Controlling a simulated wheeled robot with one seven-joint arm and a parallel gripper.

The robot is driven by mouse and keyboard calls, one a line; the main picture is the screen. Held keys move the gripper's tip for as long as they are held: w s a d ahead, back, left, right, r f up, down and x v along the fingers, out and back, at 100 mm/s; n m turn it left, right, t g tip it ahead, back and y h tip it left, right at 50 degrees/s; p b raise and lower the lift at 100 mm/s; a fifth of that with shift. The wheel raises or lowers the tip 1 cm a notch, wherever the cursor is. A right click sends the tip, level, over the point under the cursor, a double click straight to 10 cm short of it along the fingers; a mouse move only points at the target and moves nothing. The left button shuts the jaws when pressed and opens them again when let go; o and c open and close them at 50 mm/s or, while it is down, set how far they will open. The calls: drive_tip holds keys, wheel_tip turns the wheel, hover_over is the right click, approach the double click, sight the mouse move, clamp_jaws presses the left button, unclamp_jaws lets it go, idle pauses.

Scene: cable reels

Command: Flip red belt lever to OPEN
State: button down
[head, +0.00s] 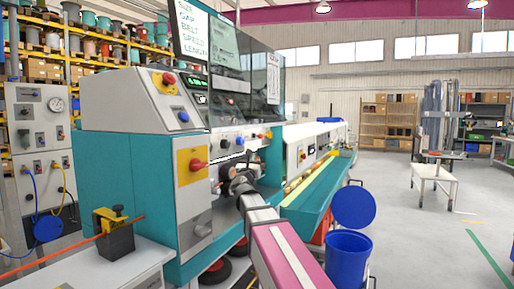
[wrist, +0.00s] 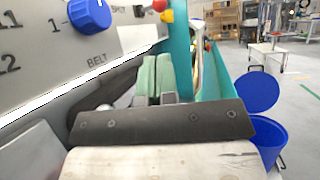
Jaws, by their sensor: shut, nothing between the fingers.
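The machine (head: 130,185) is teal and grey. A red handle on a yellow plate (head: 194,164) is on the machine's front, left of my gripper. My gripper (head: 238,182) is shut and empty, close to the machine's working opening. Its dark mount (wrist: 165,124) hides much of the wrist view. Green pads (wrist: 154,74) show just beyond it.
A blue bin (head: 348,258) and a round blue lid (head: 354,207) stand right of my arm. A teal trough (head: 325,190) runs back from the machine. A bench (head: 95,265) with a cable guide is at front left. The floor (head: 420,240) at right is largely clear.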

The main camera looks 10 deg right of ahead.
sight(260, 138)
drive_tip(key=x, duration=1.3)
drive_tip(key=shift+w+d+r, duration=0.1)
drive_tip(key=shift+w, duration=0.3)
